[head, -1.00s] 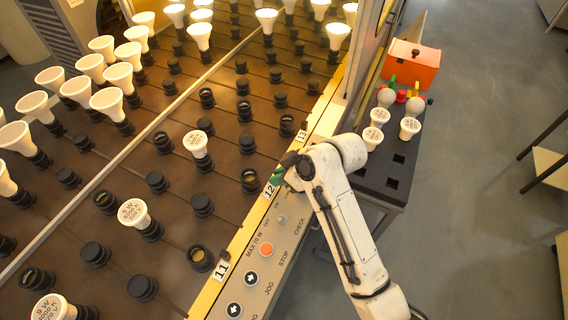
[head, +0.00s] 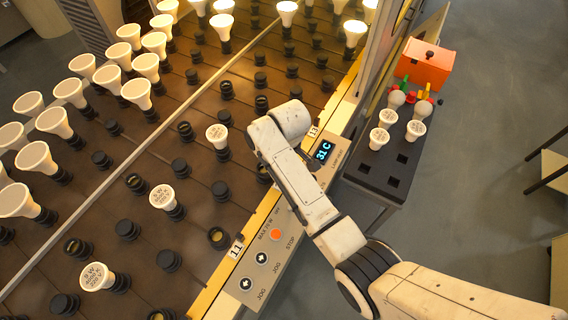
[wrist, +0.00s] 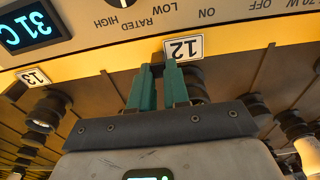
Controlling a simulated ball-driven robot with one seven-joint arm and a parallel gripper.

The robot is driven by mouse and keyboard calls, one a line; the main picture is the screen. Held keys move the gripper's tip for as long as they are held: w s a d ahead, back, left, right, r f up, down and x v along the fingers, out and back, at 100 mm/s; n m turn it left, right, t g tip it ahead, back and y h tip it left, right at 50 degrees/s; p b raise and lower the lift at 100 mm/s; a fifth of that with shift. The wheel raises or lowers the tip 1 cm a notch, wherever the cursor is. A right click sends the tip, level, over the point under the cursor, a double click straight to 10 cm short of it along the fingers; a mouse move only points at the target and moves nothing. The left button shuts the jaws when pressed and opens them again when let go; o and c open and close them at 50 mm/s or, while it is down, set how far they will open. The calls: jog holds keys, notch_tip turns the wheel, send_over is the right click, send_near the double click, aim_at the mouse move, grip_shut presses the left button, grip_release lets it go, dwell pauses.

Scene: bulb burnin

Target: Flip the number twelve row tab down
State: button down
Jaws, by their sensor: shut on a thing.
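The number twelve row tab (wrist: 183,47) is a small white plate with a black 12, upside down in the wrist view, at the yellow rail (wrist: 235,42). My gripper (wrist: 160,68) has green fingers, shut on the tab at its edge nearest the 13 side. The fingertips hide that edge, and the tab's exact tilt is hard to tell. In the head view my arm hides both the gripper and the twelve tab.
Tabs 13 (head: 313,131) and 11 (head: 236,250) flank this spot. The control panel (head: 290,222) has buttons and a 31 C display (head: 324,150). Bulbs in sockets fill the rack to the left. A dark cart (head: 365,172) with bulbs and an orange box (head: 427,63) stands right.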

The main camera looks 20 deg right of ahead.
dwell(0.4)
jog(key=c, duration=1.1)
grip_release()
notch_tip(320, 180, up, 11)
jog(key=shift+s+d+f, duration=0.15)
jog(key=shift+s+d, duration=0.1)
jog(key=shift+s, duration=0.05)
